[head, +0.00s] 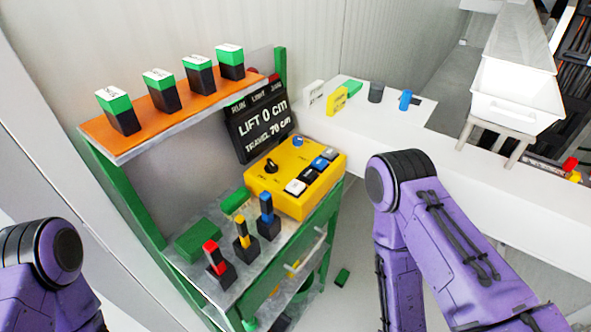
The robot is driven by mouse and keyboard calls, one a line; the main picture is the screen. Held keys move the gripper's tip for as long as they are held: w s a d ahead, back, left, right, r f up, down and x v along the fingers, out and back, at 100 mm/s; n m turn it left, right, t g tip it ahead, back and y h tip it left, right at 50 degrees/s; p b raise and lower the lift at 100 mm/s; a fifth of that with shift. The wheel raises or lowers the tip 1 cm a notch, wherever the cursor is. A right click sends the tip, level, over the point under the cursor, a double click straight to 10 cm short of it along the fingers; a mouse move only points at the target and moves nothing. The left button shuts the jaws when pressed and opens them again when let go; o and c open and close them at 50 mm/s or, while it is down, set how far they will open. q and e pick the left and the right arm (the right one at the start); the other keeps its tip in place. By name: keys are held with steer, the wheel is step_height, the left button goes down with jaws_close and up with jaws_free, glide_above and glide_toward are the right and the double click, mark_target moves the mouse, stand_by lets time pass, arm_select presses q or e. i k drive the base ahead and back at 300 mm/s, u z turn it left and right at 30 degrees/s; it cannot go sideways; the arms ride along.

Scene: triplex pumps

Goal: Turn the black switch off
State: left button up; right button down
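A yellow control box (262,183) sits on the right part of the green workbench. A small black switch (271,166) stands up on the left of its top face; its exact setting is too small to tell. A blue knob (298,141) sits behind it, and a row of white, black and blue buttons runs along the box's front right. Neither gripper shows; only purple links of my arms are in view, at the lower left and at the right, both apart from the box.
A black display (258,125) reading "LIFT 0 cm, TRAVEL 70 cm" stands behind the box. Red, yellow and blue-handled levers (243,240) stand in front left. Several green-and-black blocks line the orange shelf (172,115). A white counter (440,150) lies right.

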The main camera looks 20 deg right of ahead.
mark_target(271, 168)
steer(key=z, duration=0.4)
steer(key=k, duration=1.35)
steer(key=z, duration=0.75)
